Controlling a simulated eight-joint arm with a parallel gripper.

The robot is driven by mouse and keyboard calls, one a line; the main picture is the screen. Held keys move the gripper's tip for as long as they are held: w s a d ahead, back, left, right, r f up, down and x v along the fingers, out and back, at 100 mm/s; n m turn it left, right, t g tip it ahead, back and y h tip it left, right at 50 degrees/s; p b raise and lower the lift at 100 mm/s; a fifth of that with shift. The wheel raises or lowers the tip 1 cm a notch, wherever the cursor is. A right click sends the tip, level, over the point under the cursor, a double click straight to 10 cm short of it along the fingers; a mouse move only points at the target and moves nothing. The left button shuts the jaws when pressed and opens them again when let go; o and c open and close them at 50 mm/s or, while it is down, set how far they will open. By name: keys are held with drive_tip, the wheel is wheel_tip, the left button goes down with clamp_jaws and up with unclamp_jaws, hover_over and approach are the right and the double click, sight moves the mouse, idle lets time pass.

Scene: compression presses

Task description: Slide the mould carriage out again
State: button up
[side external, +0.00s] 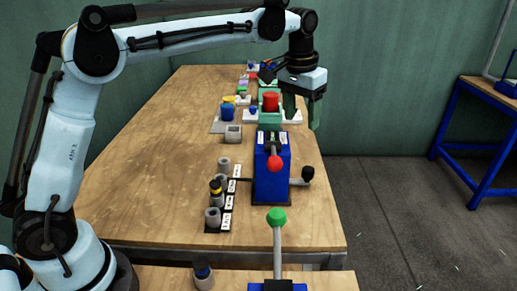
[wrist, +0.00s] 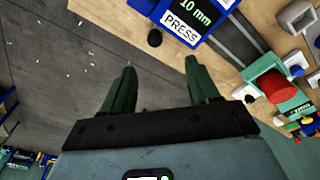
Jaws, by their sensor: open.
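My gripper (side external: 302,112) hangs open and empty at the right edge of the far part of the table. The frame (wrist: 262,66) is right of the fingers in the wrist view. I cannot tell which part is the mould carriage.
A black knob (side external: 307,174) sticks out right of the blue press. A grey open block (side external: 233,133) and a rack of cylinders (side external: 214,215) stand left. A green-knobbed lever (side external: 277,217) rises in front. Floor is free right of the table.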

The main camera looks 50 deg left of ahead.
drive_tip(key=s+a+t, duration=0.1)
drive_tip(key=s, duration=0.2)
drive_tip(key=s+a+r, duration=0.1)
drive_tip(key=s, duration=0.2)
drive_tip(key=s+a+t, duration=0.1)
drive_tip(key=s, duration=0.3)
drive_tip(key=shift+r+t, duration=0.2)
drive_tip(key=shift+t, duration=0.1)
drive_tip(key=s+a+f+t, duration=0.2)
drive_tip(key=s+f, duration=0.4)
drive_tip(key=s, duration=0.4)
drive_tip(key=shift+t, duration=0.3)
drive_tip(key=shift+r, duration=0.1)
